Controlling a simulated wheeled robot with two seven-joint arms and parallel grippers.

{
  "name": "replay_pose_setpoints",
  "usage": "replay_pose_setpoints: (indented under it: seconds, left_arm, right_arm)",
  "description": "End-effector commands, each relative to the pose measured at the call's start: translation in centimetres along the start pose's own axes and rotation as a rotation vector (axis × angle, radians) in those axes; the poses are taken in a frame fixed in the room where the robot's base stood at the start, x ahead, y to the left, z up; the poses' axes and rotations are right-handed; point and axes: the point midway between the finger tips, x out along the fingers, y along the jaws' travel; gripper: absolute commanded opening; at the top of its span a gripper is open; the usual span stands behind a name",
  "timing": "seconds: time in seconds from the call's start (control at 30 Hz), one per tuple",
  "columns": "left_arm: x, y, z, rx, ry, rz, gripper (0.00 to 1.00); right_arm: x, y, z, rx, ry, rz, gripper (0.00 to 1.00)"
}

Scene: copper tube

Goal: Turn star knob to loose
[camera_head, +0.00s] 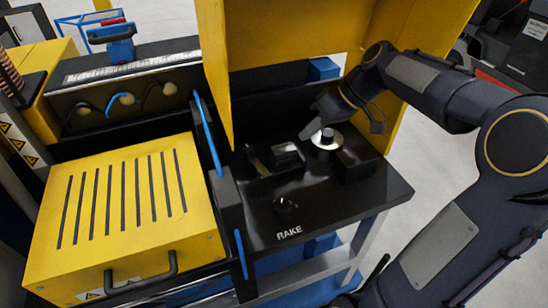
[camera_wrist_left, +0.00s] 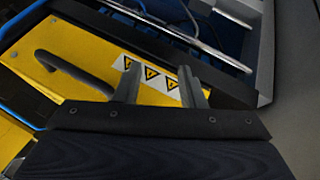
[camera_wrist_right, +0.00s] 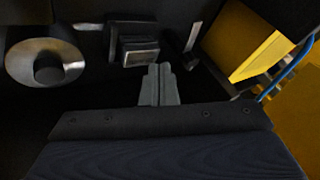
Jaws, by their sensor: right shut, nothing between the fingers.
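A small dark knob (camera_head: 286,208), which looks like the star knob, stands on the black table top near the word RAKE in the head view. Its lobes are too dark to make out, and I cannot see it in the right wrist view. My right gripper (camera_head: 308,133) is above the back of the table, behind the knob and apart from it. In the right wrist view its fingers (camera_wrist_right: 158,85) are together and empty. My left gripper (camera_wrist_left: 161,84) shows only in the left wrist view. Its fingers are apart and empty, near a yellow cover with warning labels.
A silver disc with a dark hub (camera_head: 326,143) lies close to my right gripper. Dark blocks (camera_head: 286,153) stand beside it. Yellow guard panels (camera_head: 285,35) rise behind. A yellow slotted cover (camera_head: 130,205) with a handle lies left. The table front around the knob is clear.

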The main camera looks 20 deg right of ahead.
Motion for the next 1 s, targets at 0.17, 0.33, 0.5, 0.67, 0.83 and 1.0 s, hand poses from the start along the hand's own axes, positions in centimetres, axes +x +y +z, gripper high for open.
replay_pose_setpoints:
  seconds: [0.17,0.33,0.5,0.67,0.83,1.0]
  left_arm:
    - [-0.1,0.1,-0.1,0.000,0.000,0.000,0.36]
    - [-0.3,0.1,-0.1,0.000,0.000,0.000,0.36]
    - [-0.8,0.4,-0.4,0.000,0.000,0.000,0.36]
    - [-1.0,0.5,-0.5,0.000,0.000,0.000,0.36]
    - [-1.0,0.5,-0.5,0.000,0.000,0.000,0.36]
    - [-1.0,0.5,-0.5,0.000,0.000,0.000,0.36]
  right_arm:
    - [3.9,-0.1,0.1,0.001,-0.006,-0.005,0.00]
    - [7.5,-0.2,0.1,0.000,-0.006,-0.005,0.00]
    - [8.9,-2.1,0.0,-0.004,-0.002,-0.001,0.00]
    - [9.7,-3.3,0.0,-0.001,-0.002,0.000,0.00]
    - [9.9,-3.6,0.1,0.000,-0.001,0.001,0.00]
    - [9.9,-3.6,0.1,0.000,-0.001,0.001,0.00]
